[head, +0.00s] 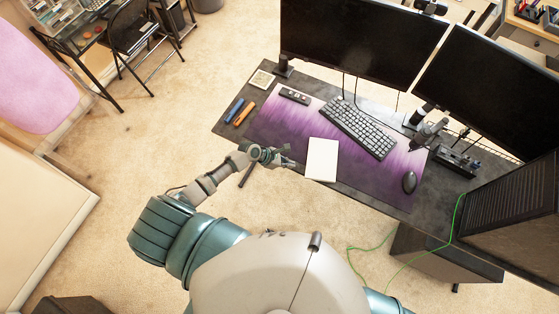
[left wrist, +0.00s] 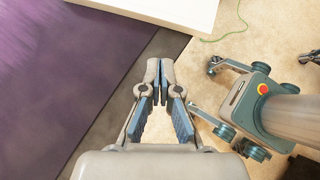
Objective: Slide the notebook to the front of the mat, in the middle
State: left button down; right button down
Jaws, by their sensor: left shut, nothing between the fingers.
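The white notebook (head: 322,159) lies at the front of the purple mat (head: 283,128). Its near end extends past the mat's front edge to the desk's front edge. In the left wrist view the notebook (left wrist: 150,8) is a pale slab at the top, and its right corner appears to overhang the desk edge. My left gripper (head: 290,163) is just left of the notebook, by the desk's front edge. Its fingertips (left wrist: 160,68) are shut and empty, with a small gap in the picture to the notebook. My right gripper is not in view.
A keyboard (head: 358,127) lies behind the notebook. A mouse (head: 409,182) is at the mat's right, a dark remote-like object (head: 295,96) at its back left. Two monitors (head: 362,42) stand behind. Pens or markers (head: 244,111) lie left of the mat. The mat between these and the notebook is clear.

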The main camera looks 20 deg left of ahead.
aim_at(313, 164)
pick_arm(q)
jog(key=d, duration=0.1)
jog(key=w+d, duration=0.2)
jog(key=d, duration=0.1)
jog(key=shift+w+f, duration=0.1)
jog(key=shift+f, duration=0.15)
jog(key=shift+w, duration=0.1)
jog(key=shift+a, duration=0.2)
jog(key=d+p, duration=0.1)
jog(key=w+d+p, duration=0.2)
jog(key=d, duration=0.1)
jog(key=shift+r, duration=0.1)
jog(key=shift+w+d, duration=0.1)
jog(key=shift+d, duration=0.1)
jog(key=shift+a, duration=0.1)
jog(key=shift+a, duration=0.1)
